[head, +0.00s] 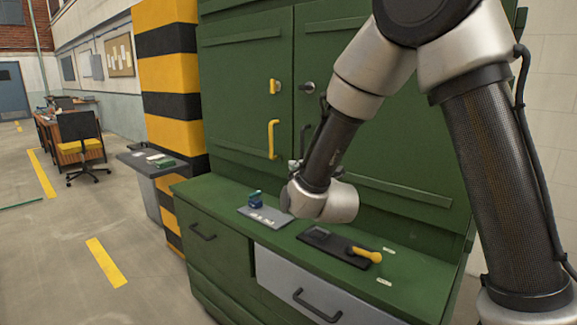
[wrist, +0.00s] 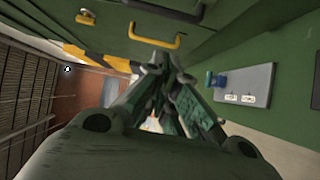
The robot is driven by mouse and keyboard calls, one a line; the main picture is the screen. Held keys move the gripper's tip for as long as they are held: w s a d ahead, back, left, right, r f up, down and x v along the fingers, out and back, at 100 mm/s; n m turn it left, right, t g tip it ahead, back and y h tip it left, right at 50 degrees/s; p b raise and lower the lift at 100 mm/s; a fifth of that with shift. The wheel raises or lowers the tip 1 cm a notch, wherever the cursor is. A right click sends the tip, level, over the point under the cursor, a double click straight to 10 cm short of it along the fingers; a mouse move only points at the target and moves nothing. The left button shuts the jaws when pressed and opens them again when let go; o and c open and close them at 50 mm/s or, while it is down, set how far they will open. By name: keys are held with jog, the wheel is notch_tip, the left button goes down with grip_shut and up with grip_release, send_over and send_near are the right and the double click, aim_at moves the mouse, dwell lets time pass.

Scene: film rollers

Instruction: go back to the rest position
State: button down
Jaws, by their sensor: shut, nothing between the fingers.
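My gripper (wrist: 163,66) is shut and empty in the wrist view, its fingertips close together in front of the green cabinet. In the head view it is mostly hidden behind my wrist, above the cabinet's counter. My arm is folded over the right side of that view. The green cabinet (head: 237,95) has closed upper doors with a yellow handle (head: 273,139), which also shows in the wrist view (wrist: 154,36) beyond the fingertips.
On the counter (head: 208,189) lie a grey plate (head: 277,217) with a blue part (head: 256,200) and a dark tray (head: 318,241) with a yellow-handled tool (head: 366,254). Below is a grey drawer (head: 285,280). A striped pillar (head: 168,70) stands left; open floor lies beyond.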

jog(key=s+a+f+m+g, duration=0.1)
jog(key=s+f+m+g, duration=0.15)
jog(key=f, duration=0.35)
jog(key=s+a+f+m+g, duration=0.1)
jog(key=s+f+m+g, duration=0.1)
jog(key=f+g, duration=0.3)
jog(key=s+d+f+m+g, duration=0.3)
jog(key=s+m+g, duration=0.1)
jog(key=s, duration=0.4)
jog(key=s+d+r+m+h, duration=0.1)
jog(key=s+d+r+m, duration=0.4)
jog(key=s+d+r, duration=0.3)
jog(key=s+d+r+m+g+h, duration=0.1)
jog(key=s+d+r+m, duration=0.5)
jog(key=s+d, duration=0.9)
jog(key=shift+s+d+r+h, duration=0.2)
jog(key=shift+d+r+h, duration=0.5)
jog(key=shift+d+r, duration=0.4)
